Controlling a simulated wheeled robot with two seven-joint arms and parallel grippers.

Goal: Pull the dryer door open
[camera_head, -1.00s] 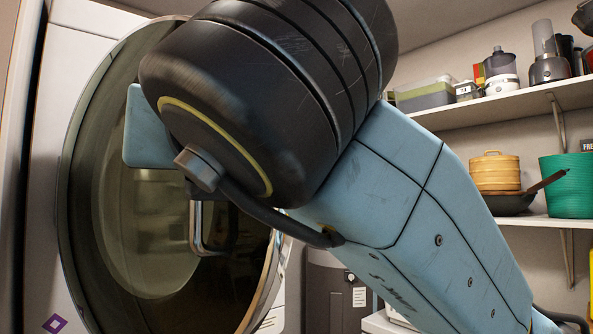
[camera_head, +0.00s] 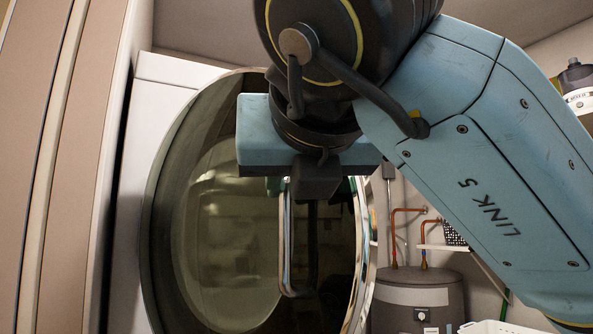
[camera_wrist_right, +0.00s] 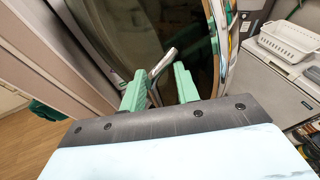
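The dryer door (camera_head: 230,240) is a large round dark-glass door with a shiny metal rim, mid-left in the head view. Its metal bar handle (camera_head: 285,245) hangs below my right gripper there; the handle also shows in the right wrist view (camera_wrist_right: 163,62). My right gripper (camera_wrist_right: 159,72) has two green fingers spread apart on either side of the handle, near the glass. I cannot tell whether either finger touches it. In the head view the blue gripper body and wrist hide the handle's top and most of the fingers. My left gripper is in neither view.
A white machine panel (camera_head: 160,115) and a tan upright panel (camera_head: 45,150) stand left of the door. A grey tank (camera_head: 418,295) with copper pipes stands behind on the right. The right wrist view shows a white basket (camera_wrist_right: 290,42) on a grey surface at right and open wooden floor at left.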

